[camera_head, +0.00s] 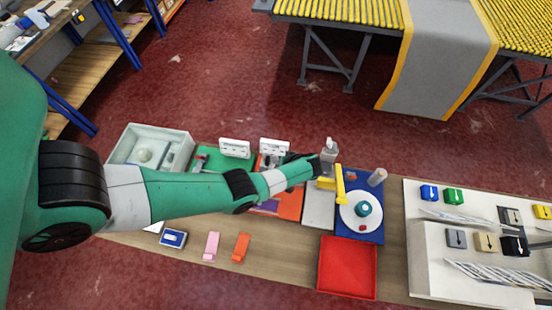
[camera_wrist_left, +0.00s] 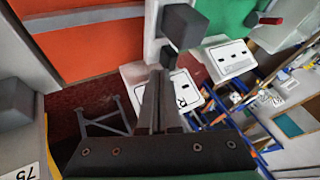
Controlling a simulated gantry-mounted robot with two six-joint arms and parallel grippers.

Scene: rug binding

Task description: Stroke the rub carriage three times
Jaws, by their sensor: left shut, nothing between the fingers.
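My left gripper (camera_head: 314,168) is shut and empty over the workbench, above the grey plate (camera_head: 319,210) and beside the yellow lever (camera_head: 340,184). In the left wrist view its dark fingers (camera_wrist_left: 159,82) are together. A dark grey block (camera_wrist_left: 184,27) on a pale strip shows just beyond the fingertips. I cannot tell for certain which part is the rub carriage, and my arm hides part of the fixtures. The orange panel (camera_wrist_left: 92,47) lies to the left and the green panel (camera_wrist_left: 222,14) to the upper right. My right gripper is not in view.
A blue mat with a white disc (camera_head: 348,222) and an open red tray (camera_head: 347,268) lie to the right. Two white labelled units (camera_head: 235,148) (camera_head: 274,146) stand behind my arm. Pink (camera_head: 211,246) and orange (camera_head: 241,247) pieces lie at the front. Bare bench (camera_head: 281,265) is between them and the tray.

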